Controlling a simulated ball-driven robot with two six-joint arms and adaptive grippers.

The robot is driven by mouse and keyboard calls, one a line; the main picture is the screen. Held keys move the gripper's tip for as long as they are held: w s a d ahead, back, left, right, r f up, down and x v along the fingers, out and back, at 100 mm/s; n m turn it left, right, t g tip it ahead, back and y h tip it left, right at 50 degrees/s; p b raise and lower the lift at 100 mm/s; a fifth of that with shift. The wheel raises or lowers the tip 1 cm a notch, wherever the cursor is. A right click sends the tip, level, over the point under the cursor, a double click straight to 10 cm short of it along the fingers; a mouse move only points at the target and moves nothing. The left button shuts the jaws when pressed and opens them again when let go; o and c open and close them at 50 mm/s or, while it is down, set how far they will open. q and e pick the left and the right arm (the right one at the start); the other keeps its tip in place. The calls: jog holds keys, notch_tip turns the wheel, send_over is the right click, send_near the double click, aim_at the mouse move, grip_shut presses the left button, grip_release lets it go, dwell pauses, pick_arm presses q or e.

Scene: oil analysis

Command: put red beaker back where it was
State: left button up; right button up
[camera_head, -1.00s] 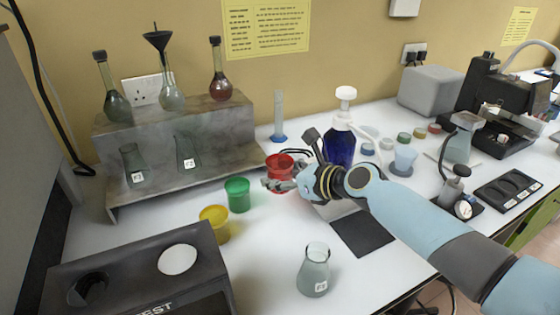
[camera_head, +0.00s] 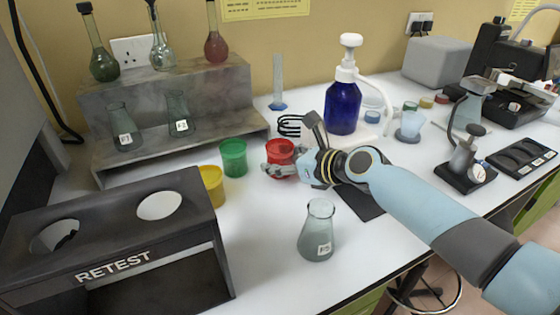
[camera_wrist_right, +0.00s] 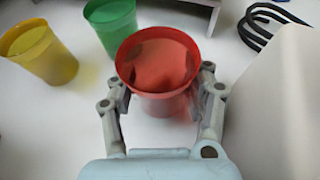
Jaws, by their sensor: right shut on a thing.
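The red beaker (camera_head: 280,153) is upright at the middle of the white bench, to the right of the green beaker (camera_head: 233,158). My right gripper (camera_head: 276,170) is shut on the red beaker. In the right wrist view the red beaker (camera_wrist_right: 158,66) sits between the two fingers of the gripper (camera_wrist_right: 160,100), which touch its sides. I cannot tell whether its base rests on the bench. The yellow beaker (camera_head: 212,186) stands to the left and nearer; it also shows in the right wrist view (camera_wrist_right: 40,55). My left gripper is not in view.
A glass flask (camera_head: 317,235) stands in front of my right arm. The black RETEST box (camera_head: 190,215) fills the front left. A grey stepped shelf (camera_head: 190,92) with flasks is behind. A blue bottle (camera_head: 342,108) stands behind my gripper, beside a black looped rack (camera_head: 288,126).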

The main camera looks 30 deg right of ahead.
jog(key=shift+f+b, duration=0.35)
jog(key=shift+f, duration=0.2)
jog(key=o, duration=1.4)
jog(key=shift+c, duration=0.2)
